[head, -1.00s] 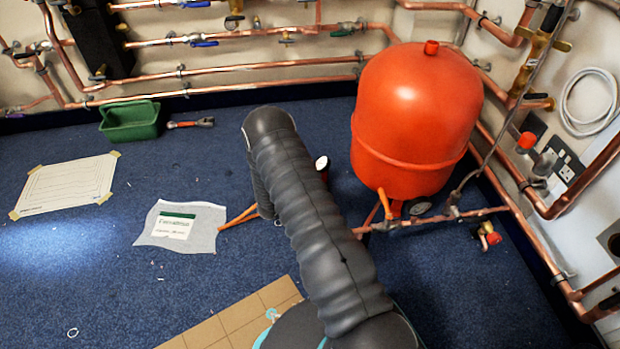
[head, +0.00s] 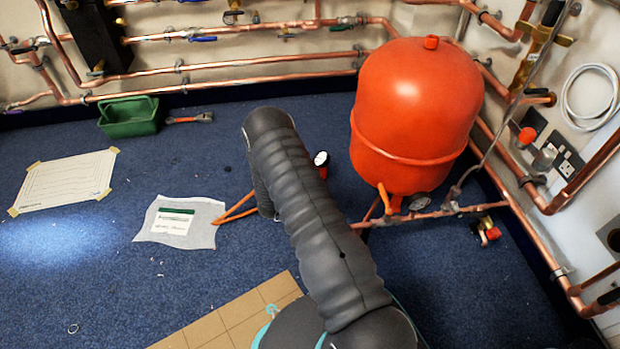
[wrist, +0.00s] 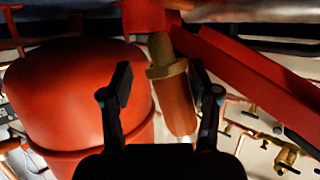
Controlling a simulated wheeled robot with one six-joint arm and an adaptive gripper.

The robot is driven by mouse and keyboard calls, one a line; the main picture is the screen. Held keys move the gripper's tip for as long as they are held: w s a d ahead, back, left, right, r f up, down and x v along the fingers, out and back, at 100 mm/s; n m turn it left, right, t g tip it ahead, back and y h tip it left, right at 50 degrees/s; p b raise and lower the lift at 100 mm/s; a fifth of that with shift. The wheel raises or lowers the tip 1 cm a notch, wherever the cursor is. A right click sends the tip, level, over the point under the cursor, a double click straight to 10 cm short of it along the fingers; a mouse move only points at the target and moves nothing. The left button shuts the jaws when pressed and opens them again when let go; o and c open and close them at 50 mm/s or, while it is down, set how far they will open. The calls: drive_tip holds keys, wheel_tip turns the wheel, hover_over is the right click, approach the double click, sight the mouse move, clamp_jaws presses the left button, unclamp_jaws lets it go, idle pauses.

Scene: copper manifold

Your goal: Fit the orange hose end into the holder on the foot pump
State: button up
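In the wrist view an orange hose end (wrist: 178,108) with a brass collar (wrist: 166,71) hangs at a slight tilt between the fingers of my gripper (wrist: 162,82). The fingers are apart, with a clear gap on the left of the collar and the right finger close to it. The hose end's upper part meets red metal parts, with a red bar (wrist: 245,70) at the right; I cannot tell whether it sits in the holder. In the head view my arm hides the gripper and most of the foot pump; its gauge (head: 321,158) and orange tubing (head: 234,212) show beside the arm.
A large red tank (head: 415,110) stands right of my arm and fills the left of the wrist view (wrist: 75,95). Copper pipes (head: 430,215) run low beside it. A green basket (head: 130,122), papers and cardboard (head: 235,318) lie on the blue floor. Floor at the left is mostly clear.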

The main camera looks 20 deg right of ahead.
drive_tip(key=shift+r, duration=0.1)
drive_tip(key=shift+s+a+r, duration=0.2)
drive_tip(key=shift+a, duration=0.25)
drive_tip(key=v, duration=0.7)
drive_tip(key=shift+d+f, duration=0.1)
